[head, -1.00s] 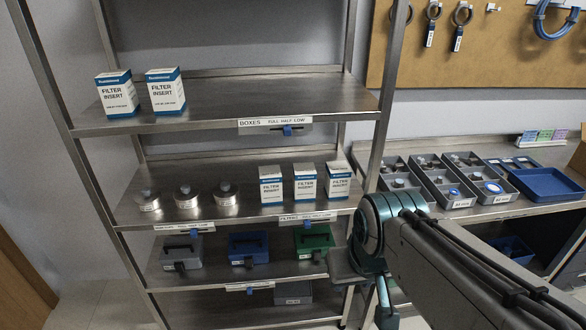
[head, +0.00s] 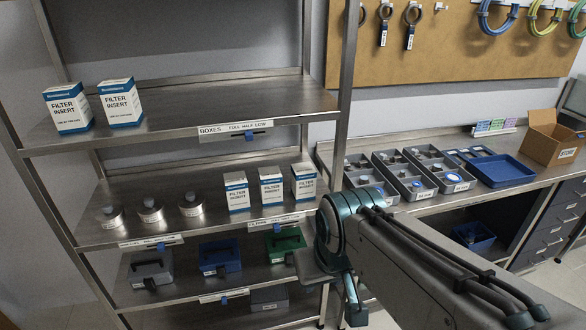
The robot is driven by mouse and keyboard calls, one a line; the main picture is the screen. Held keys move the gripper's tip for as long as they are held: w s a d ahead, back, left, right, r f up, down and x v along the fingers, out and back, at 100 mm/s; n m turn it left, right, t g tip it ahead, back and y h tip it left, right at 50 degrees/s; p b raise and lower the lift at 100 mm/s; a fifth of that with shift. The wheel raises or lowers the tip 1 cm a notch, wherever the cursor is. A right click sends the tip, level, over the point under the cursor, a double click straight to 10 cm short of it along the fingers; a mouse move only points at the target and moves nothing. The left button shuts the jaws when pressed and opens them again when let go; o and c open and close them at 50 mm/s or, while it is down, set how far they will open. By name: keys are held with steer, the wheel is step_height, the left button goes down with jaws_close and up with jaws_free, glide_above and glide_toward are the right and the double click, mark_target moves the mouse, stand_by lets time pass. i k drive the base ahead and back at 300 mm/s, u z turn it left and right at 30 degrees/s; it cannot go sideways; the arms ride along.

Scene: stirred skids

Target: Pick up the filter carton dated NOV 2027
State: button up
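Two large white-and-blue cartons marked FILTER INSERT stand on the upper shelf, a left one (head: 68,109) and a right one (head: 120,104). Three smaller white-and-blue cartons stand on the shelf below: left (head: 237,193), middle (head: 271,188) and right (head: 304,182). Small print shows on the cartons' fronts, but I cannot read any date. My arm reaches in from the lower right, with its teal joint in front of the rack's right post.
Three metal tins (head: 150,211) stand left of the small cartons. At right, a bench holds grey bins (head: 408,175), a blue tray (head: 500,170) and an open cardboard box (head: 552,138).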

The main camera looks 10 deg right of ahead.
mark_target(303, 175)
steer(key=u, duration=0.05)
steer(key=k, duration=0.55)
steer(key=z, duration=0.5)
steer(key=i, duration=1.7)
steer(key=u, duration=1)
